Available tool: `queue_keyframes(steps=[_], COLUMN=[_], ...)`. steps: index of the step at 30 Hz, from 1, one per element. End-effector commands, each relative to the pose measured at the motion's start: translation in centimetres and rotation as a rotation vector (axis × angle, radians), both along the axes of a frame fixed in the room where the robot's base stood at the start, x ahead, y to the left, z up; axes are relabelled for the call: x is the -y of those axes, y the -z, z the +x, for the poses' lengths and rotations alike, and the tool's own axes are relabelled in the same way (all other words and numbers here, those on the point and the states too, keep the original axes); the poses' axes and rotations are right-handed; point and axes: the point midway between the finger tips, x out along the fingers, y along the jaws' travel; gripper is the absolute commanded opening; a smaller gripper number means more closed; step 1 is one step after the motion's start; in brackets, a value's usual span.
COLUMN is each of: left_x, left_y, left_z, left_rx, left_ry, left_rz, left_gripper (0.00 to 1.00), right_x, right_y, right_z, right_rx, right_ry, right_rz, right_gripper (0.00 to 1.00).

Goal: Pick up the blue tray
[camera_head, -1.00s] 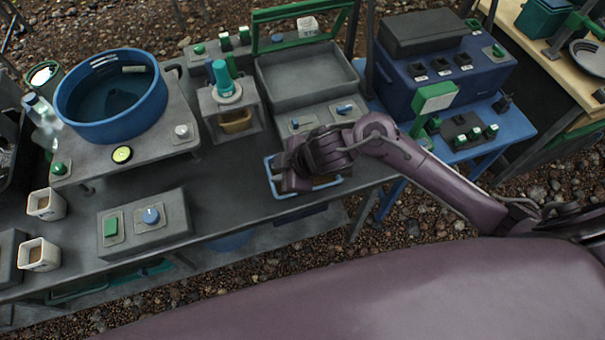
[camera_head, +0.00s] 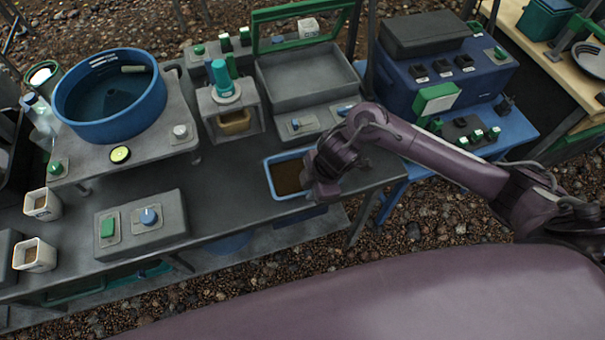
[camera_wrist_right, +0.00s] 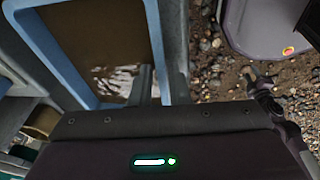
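The blue tray (camera_head: 268,178) is a rectangular tub with a light blue rim and brown, wet-looking contents. It sits at the front edge of the dark work table. My right gripper (camera_head: 310,190) is at the tray's right side in the head view. In the right wrist view, its two fingers (camera_wrist_right: 163,88) stand on either side of the tray's rim (camera_wrist_right: 157,40), one over the inside and one outside. The gap between them is narrow, and I cannot tell whether they press on the rim. My left gripper is not in view.
A control box (camera_head: 142,222) and a blue basin (camera_head: 75,120) are to the left. A blue bench (camera_head: 515,130) is to the right. Gravel lies below.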

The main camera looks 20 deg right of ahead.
Motion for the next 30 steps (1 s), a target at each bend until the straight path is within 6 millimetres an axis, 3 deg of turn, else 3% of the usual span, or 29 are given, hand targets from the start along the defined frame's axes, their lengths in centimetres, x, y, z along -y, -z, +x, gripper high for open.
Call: queue_keyframes(steps=[8,12,25,30], left_x=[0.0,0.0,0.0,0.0], left_y=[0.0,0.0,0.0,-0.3], left_z=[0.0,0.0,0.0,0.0], left_rx=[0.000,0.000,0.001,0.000], left_ry=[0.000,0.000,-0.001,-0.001], left_rz=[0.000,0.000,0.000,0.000], left_gripper=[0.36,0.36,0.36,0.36], right_x=[-0.1,-0.1,-0.1,-0.1], right_y=[0.3,0.3,0.1,-1.0], right_z=[0.1,0.1,0.1,0.2], right_rx=[0.001,0.001,0.003,0.005], right_ry=[0.000,0.000,0.000,0.000], right_rz=[0.000,0.000,0.001,0.002], right_gripper=[0.14,0.00,0.00,0.00])
